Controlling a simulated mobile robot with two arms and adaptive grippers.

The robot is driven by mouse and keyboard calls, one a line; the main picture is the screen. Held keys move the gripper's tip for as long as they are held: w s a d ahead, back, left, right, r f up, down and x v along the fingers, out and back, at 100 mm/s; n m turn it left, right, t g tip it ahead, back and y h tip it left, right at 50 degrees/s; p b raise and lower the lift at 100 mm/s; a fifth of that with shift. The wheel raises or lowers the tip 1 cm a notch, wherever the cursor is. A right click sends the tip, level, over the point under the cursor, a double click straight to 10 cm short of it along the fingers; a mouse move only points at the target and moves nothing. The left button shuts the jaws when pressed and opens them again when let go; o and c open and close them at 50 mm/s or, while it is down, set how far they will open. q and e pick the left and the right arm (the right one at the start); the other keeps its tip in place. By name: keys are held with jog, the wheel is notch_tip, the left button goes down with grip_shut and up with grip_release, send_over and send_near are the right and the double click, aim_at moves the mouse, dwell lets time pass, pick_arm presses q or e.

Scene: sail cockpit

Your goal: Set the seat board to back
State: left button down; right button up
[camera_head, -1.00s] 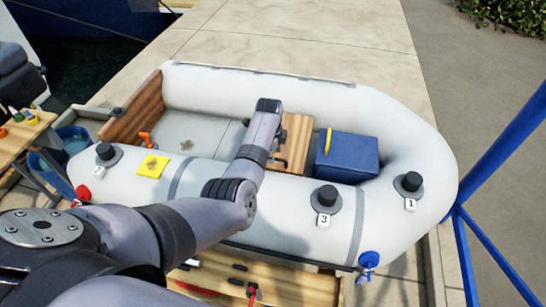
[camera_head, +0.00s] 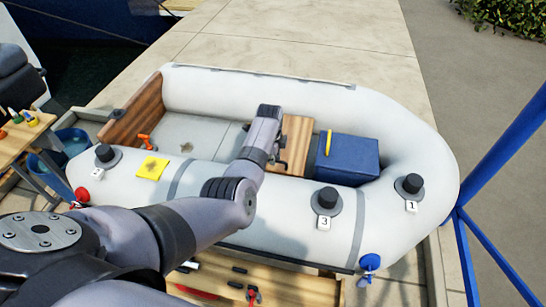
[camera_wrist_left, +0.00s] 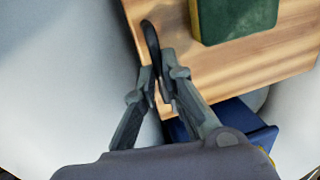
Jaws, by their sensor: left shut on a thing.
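The wooden seat board (camera_head: 298,143) lies across the inside of the grey inflatable boat, just left of a blue box. In the left wrist view the board (camera_wrist_left: 240,68) shows its wood grain, a green pad on top and a black loop handle (camera_wrist_left: 150,38) at its edge. My left gripper (camera_head: 281,158) reaches over the near tube to the board's left edge. In the left wrist view its fingers (camera_wrist_left: 162,86) are closed on the black handle. My forearm hides part of the boat floor and near tube. My right gripper is not in view.
The blue box (camera_head: 352,160) with a yellow strip stands right of the board. Black valve caps and a yellow patch (camera_head: 152,168) sit on the near tube (camera_head: 290,215).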

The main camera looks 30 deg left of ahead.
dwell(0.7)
pick_arm(q)
jog(key=shift+s+a, duration=0.15)
jog(key=shift+a, duration=0.35)
jog(key=a, duration=0.2)
jog(key=s+a+p, duration=0.1)
jog(key=a, duration=0.1)
jog(key=a+p, duration=0.1)
jog(key=a, duration=0.1)
jog(key=shift+s+a+r, duration=0.1)
jog(key=shift+s+a, duration=0.05)
jog(key=shift+s, duration=0.2)
jog(key=s+a+b, duration=0.1)
jog(key=s+a, duration=0.1)
jog(key=a, duration=0.8)
jog(key=shift+s+a, duration=0.15)
jog(key=shift+s, duration=0.15)
jog(key=c, duration=1.8)
grip_release()
jog(key=shift+a, duration=0.15)
jog(key=shift+o, duration=0.6)
